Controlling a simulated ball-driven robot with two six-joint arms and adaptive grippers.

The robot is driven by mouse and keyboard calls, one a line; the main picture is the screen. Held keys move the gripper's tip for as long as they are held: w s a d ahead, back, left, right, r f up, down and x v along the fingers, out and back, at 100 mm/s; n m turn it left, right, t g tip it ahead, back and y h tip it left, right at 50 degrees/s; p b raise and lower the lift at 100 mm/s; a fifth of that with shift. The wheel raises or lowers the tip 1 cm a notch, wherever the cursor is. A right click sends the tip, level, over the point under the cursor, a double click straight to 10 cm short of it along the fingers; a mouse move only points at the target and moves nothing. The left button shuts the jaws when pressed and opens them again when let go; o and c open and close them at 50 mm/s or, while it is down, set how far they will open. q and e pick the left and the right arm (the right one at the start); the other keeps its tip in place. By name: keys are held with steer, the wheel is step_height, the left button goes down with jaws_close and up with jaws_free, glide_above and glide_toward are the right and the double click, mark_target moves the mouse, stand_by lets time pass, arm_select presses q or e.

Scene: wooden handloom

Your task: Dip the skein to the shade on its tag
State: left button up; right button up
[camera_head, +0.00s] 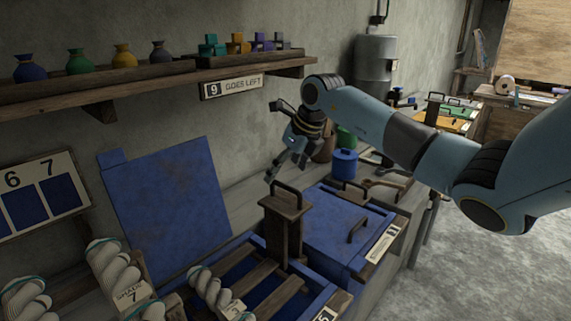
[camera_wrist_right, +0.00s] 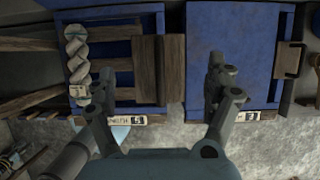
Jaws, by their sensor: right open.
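A pale twisted skein (camera_head: 112,265) with a tag reading SHADE 7 hangs at the lower left in the head view. Another skein (camera_head: 210,288) lies at the slatted open blue vat (camera_head: 262,243); it also shows in the wrist view (camera_wrist_right: 77,62), with a small tag I cannot read. A third skein (camera_head: 25,300) is cut off at the corner. A wooden block with a handle (camera_head: 284,215) stands on the vat's right side. My right gripper (camera_head: 286,172) is open and empty, above and behind that block. My left gripper is out of view.
A closed blue vat (camera_head: 345,228) with a handle sits right of the open one. A blue panel (camera_head: 165,205) leans on the wall. A shade card (camera_head: 42,195) shows 6 and 7. A shelf (camera_head: 120,85) with pouches runs above. Open floor (camera_head: 480,270) lies right.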

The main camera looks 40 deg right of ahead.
mark_target(286, 188)
step_height(286, 188, down, 5)
steer(key=b, duration=0.3)
steer(key=shift+f, duration=0.2)
steer(key=shift+r, duration=0.3)
steer(key=shift+f, duration=0.35)
steer(key=shift+c, duration=0.3)
jaws_close()
